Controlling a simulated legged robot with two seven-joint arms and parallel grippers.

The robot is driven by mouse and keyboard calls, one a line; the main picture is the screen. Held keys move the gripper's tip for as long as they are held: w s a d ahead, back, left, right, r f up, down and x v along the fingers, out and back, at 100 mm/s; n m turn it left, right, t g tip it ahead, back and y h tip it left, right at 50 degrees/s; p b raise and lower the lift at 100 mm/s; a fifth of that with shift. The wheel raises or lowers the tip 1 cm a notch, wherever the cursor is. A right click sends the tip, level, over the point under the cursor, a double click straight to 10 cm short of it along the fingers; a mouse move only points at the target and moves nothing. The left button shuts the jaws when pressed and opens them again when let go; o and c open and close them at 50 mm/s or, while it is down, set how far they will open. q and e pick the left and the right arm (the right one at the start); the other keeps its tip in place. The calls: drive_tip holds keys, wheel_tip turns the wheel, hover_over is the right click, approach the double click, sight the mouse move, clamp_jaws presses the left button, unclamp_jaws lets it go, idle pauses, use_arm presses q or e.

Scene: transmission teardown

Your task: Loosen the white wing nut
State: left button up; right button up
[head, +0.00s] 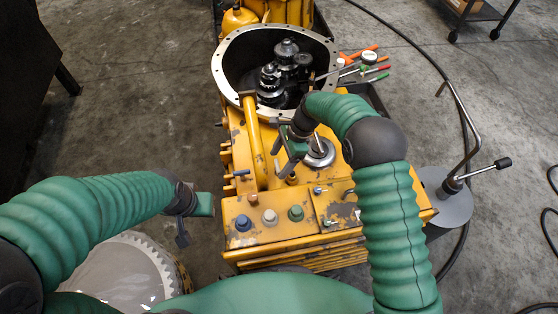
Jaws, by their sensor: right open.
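I cannot make out a clear white wing nut. A pale off-white knob (269,216) stands on the front of the yellow housing (262,238), between a blue knob (243,223) and a green knob (295,212). A round silver fitting (319,153) with a pale upright stem sits further back. My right gripper (280,152) is open over the housing, just left of this fitting. It looks empty, and its wrist hides part of the housing. My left gripper (194,222) hangs left of the housing, apart from it; its jaw opening is unclear.
A large open bell casing (221,72) with dark gears (272,80) is at the back. Hand tools (372,68) lie to its right. A grey round stand (442,200) with a bent rod is at the right. A toothed ring (158,262) lies at lower left.

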drive_tip(key=p+v, duration=0.6)
drive_tip(key=v, duration=1)
drive_tip(key=shift+m, duration=0.6)
drive_tip(key=b+x, duration=0.6)
drive_tip(key=x, duration=1.1)
drive_tip(key=shift+s, duration=0.1)
